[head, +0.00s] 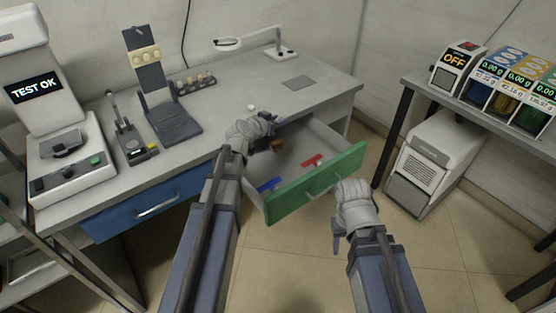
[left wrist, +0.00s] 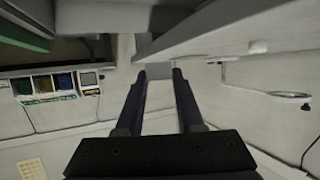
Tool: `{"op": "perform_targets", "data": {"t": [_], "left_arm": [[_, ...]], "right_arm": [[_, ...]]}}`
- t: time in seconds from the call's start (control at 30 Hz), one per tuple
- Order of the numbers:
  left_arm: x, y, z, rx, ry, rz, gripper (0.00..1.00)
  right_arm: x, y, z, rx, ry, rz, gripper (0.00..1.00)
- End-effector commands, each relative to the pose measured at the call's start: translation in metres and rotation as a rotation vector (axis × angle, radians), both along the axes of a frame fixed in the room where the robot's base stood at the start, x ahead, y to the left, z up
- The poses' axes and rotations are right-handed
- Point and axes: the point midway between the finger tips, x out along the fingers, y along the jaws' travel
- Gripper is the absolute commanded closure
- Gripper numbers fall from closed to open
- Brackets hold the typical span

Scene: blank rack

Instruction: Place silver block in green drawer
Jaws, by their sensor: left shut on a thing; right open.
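The green drawer (head: 318,186) is pulled open under the desk. A red piece (head: 312,161), a blue piece (head: 270,185) and a small brown thing (head: 278,145) show inside it. My left gripper (head: 274,128) is at the desk's front edge, by the back of the open drawer. In the left wrist view its two dark fingers are shut on a pale grey block (left wrist: 158,70), which looks like the silver block. The block is not clearly seen in the head view. My right gripper (head: 338,232) is open and empty, just outside the drawer front near its handle.
The desk (head: 235,100) carries a test machine (head: 65,140), a stand (head: 165,115), a lamp (head: 270,45) and a grey plate (head: 298,82). A closed blue drawer (head: 150,205) is at left. A side table at right holds colored bins (head: 505,85), with a white unit (head: 430,160) below.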

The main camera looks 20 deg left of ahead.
Motion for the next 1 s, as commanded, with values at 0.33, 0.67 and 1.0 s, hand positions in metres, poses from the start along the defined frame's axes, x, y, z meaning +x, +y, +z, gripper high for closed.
{"op": "perform_targets", "data": {"t": [0.33,0.67,1.0], "left_arm": [[0.0,0.0,-0.01,-0.001,-0.002,-0.003,1.0],[0.0,0.0,-0.063,-0.001,-0.002,-0.003,1.0],[0.0,0.0,-0.121,-0.001,-0.002,-0.003,1.0]], "right_arm": [[0.0,0.0,-0.01,0.0,0.0,0.0,0.5],[0.0,0.0,-0.063,0.0,0.0,0.0,0.5],[0.0,-0.001,-0.121,-0.003,-0.001,0.001,0.5]]}}
